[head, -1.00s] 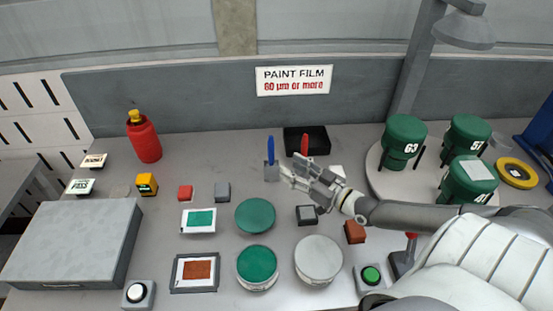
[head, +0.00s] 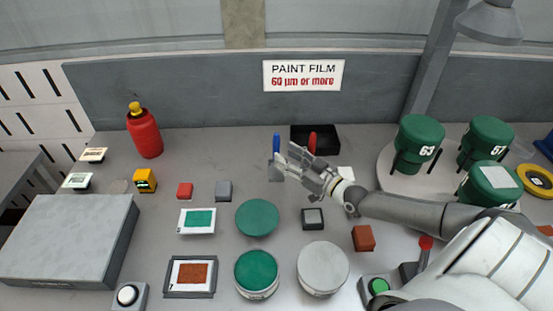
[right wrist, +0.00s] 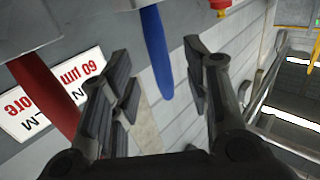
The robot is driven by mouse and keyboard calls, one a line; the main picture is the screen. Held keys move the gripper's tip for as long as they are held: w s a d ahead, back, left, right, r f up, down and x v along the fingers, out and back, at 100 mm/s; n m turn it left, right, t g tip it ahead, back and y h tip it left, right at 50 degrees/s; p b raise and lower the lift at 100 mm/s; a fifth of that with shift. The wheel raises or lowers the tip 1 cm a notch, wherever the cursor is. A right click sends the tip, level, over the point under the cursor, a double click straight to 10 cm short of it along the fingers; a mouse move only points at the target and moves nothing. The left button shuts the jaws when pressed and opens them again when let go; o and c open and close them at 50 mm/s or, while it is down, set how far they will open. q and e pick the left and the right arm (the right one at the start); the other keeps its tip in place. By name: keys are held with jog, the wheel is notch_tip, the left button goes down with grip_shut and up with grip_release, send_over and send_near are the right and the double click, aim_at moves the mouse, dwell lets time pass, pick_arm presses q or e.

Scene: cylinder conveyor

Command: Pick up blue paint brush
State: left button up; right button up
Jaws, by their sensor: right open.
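The blue paint brush (head: 276,144) stands upright in a small grey holder (head: 275,172) near the back of the table. Its blue handle (right wrist: 157,52) also shows in the right wrist view, between the two fingers and apart from both. My right gripper (head: 284,160) is open and empty, with its fingers close to the blue brush. A red-handled brush (head: 312,143) stands to the right of the blue one, behind my gripper. In the right wrist view the red handle (right wrist: 42,92) lies outside the left finger. My left gripper is not in view.
Green numbered cans (head: 418,140) stand on a round platform at the right. A red bottle (head: 144,134) stands back left. Paint tins (head: 256,272), coloured blocks and sample cards lie in front.

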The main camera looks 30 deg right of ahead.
aim_at(278, 149)
jog(key=shift+w+a+r, duration=0.15)
jog(key=shift+w, duration=0.2)
jog(key=x, duration=0.3)
jog(key=shift+w+p, duration=0.35)
jog(key=shift+p, duration=0.05)
jog(key=shift+w, duration=0.35)
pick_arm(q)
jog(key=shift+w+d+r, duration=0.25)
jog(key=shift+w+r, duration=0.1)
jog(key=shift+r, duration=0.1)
pick_arm(e)
grip_shut()
jog(key=shift+r, duration=0.1)
